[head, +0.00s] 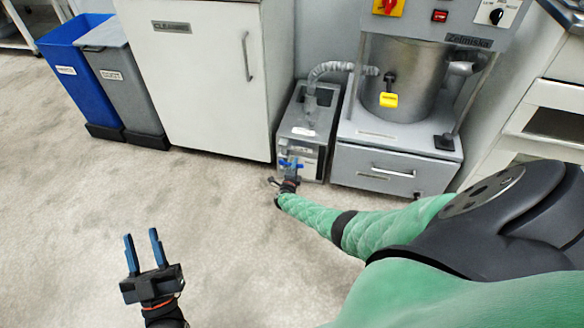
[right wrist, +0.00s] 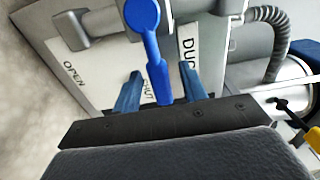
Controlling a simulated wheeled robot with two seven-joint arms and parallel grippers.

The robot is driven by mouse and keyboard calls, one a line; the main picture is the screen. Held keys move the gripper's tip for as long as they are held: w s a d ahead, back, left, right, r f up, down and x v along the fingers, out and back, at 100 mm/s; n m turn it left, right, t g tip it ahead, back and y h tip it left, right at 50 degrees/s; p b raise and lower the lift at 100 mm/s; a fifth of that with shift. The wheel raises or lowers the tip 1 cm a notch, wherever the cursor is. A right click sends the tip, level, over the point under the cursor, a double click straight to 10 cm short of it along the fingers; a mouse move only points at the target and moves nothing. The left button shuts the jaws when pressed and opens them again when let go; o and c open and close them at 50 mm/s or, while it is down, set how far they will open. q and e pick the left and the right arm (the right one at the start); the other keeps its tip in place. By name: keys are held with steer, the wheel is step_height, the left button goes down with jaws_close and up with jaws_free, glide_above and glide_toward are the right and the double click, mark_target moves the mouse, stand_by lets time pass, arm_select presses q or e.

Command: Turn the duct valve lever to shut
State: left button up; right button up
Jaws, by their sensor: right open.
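The bright blue duct valve lever (right wrist: 150,45) is on the front of a grey box unit (head: 310,118) low on the floor. In the right wrist view its wide rounded end is at the top, and its narrow end points down between my right gripper's fingers, beside the partly hidden word SHUT. The word OPEN lies further left on the white label plate (right wrist: 95,62). My right gripper (right wrist: 157,84) is open, a finger on either side of the lever; contact cannot be told. It also shows in the head view (head: 290,166). My left gripper (head: 142,248) is open and empty above the floor.
A white cabinet (head: 205,90) stands left, then grey (head: 125,80) and blue bins (head: 75,65). The floor in front is clear.

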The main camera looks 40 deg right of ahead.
arm_select(q)
step_height(320, 180, down, 26)
steer(key=d+g+y+p, duration=0.1)
steer(key=g+y+p, duration=0.1)
steer(key=g, duration=0.7)
steer(key=shift+s+d, duration=0.2)
steer(key=shift+s, duration=0.2)
arm_select(e)
steer(key=v, duration=0.7)
arm_select(q)
steer(key=shift+r, duration=0.1)
steer(key=shift+r, duration=0.1)
